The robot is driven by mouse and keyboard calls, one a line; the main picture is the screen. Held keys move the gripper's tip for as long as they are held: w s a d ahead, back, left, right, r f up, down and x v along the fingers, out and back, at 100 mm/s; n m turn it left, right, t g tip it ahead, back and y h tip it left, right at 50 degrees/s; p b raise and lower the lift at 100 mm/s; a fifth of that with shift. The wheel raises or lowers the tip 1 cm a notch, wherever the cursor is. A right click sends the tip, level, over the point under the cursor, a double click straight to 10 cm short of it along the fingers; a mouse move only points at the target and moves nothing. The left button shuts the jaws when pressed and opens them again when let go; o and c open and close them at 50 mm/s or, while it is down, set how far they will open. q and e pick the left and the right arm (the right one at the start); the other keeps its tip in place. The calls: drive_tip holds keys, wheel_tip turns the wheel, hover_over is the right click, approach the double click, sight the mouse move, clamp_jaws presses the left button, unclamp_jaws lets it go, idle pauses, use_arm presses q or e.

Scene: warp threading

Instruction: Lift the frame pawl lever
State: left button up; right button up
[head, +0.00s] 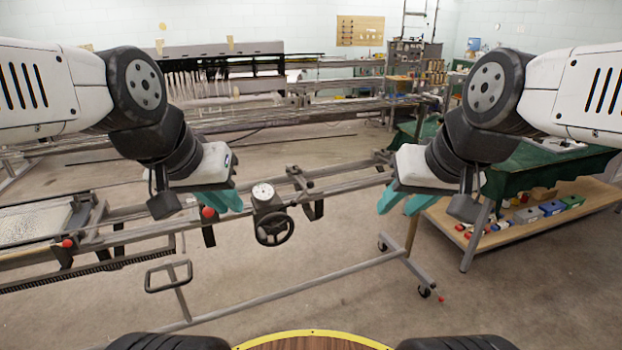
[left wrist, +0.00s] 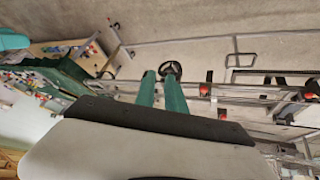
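Levers with red knobs stand on the long metal frame rail. One red knob (head: 208,212) is right beside my left gripper in the head view, and another (head: 67,243) is further left. I cannot tell which one is the frame pawl lever. In the left wrist view, one red knob (left wrist: 204,90) is just right of the fingers. My left gripper (head: 228,202) has its teal fingers apart and empty, above the rail left of the handwheel (head: 274,228). My right gripper (head: 397,205) is open and empty near the rail's right end.
A wheeled stand (head: 425,290) supports the rail's right end. A green-covered bench (head: 560,165) with a lower wooden shelf of small boxes is at right.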

use_arm(q)
drive_tip(key=w, duration=0.4)
drive_tip(key=w+r, duration=0.1)
drive_tip(key=w, duration=0.2)
drive_tip(key=w+d+r, duration=0.1)
drive_tip(key=w, duration=0.3)
drive_tip(key=shift+w+r, duration=0.1)
drive_tip(key=shift+w, duration=0.25)
clamp_jaws()
drive_tip(key=w+f, duration=0.5)
drive_tip(key=w, duration=0.5)
drive_tip(key=w+d+f+n+h, duration=0.1)
drive_tip(key=w+f, duration=0.4)
drive_tip(key=w, duration=0.5)
drive_tip(key=w+f+n+g, duration=0.1)
drive_tip(key=w+f, duration=0.4)
drive_tip(key=w, duration=0.5)
drive_tip(key=shift+d+h, duration=0.2)
drive_tip(key=shift+h, duration=0.2)
drive_tip(key=x, duration=0.3)
drive_tip(key=d+x, duration=0.1)
drive_tip(key=x, duration=0.3)
drive_tip(key=d+x, duration=0.1)
drive_tip(key=x, duration=0.3)
drive_tip(key=shift+d+r, duration=0.15)
drive_tip(key=shift+r, duration=0.05)
drive_tip(key=shift+w+d+f, duration=0.15)
drive_tip(key=shift+w+d, duration=0.05)
drive_tip(key=shift+d, duration=0.5)
